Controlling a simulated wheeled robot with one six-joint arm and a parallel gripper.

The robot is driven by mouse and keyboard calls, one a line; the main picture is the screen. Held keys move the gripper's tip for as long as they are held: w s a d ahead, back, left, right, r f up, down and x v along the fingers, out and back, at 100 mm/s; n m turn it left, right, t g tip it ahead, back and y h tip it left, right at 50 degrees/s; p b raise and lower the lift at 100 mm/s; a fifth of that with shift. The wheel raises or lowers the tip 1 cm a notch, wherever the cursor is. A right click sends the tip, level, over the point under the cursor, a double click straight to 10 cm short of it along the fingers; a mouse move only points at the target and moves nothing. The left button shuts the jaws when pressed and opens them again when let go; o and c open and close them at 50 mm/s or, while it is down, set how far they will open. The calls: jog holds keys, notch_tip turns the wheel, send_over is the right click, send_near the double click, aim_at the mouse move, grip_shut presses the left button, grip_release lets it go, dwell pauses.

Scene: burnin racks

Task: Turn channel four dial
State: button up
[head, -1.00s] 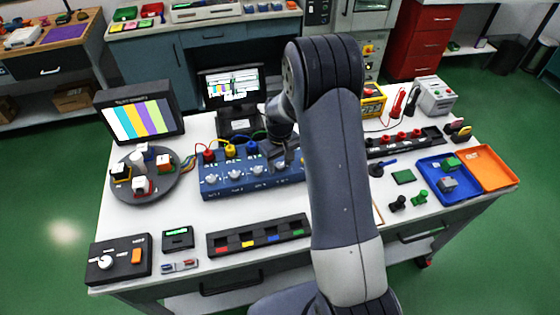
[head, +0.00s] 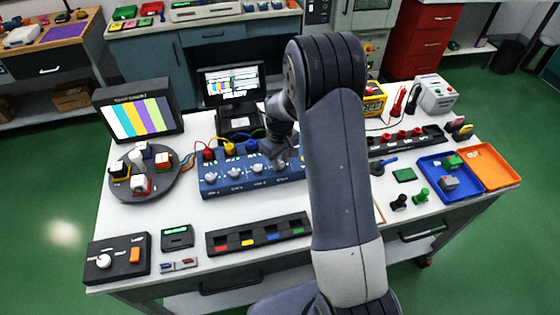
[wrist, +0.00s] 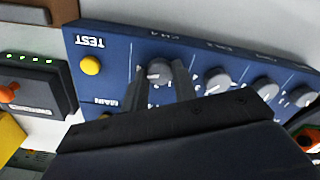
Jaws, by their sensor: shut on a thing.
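The blue control panel (head: 208,190) lies on the white table, with a row of grey dials. In the wrist view, the channel four dial (wrist: 158,71) sits between my two fingertips, beside an upside-down "CH 4" label (wrist: 172,36) on the blue panel (wrist: 110,65). My gripper (wrist: 160,80) is shut on this dial. In the head view, my gripper (head: 281,162) is at the right part of the panel and my arm hides the panel's right end. The other dials, such as the neighbouring dial (wrist: 217,78), are untouched. The channel four dial's pointer is hard to read.
A yellow TEST button (wrist: 91,65) is near the dial. Cables plug in along the panel's back edge, by a yellow plug (head: 230,149). A round turntable (head: 122,192) with cubes stands left, a dark block tray (head: 218,250) in front. Clear table lies between panel and tray.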

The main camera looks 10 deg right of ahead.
aim_at(280, 163)
jog(key=n+b, duration=0.1)
jog(key=n, duration=0.2)
jog(key=shift+f+b, duration=0.1)
jog(key=shift+b, duration=0.25)
jog(key=shift+n+b, duration=0.6)
jog(key=shift+n, duration=1.1)
jog(key=o, duration=1)
notch_tip(280, 163, up, 11)
jog(key=shift+b, duration=0.6)
jog(key=shift+f, duration=0.15)
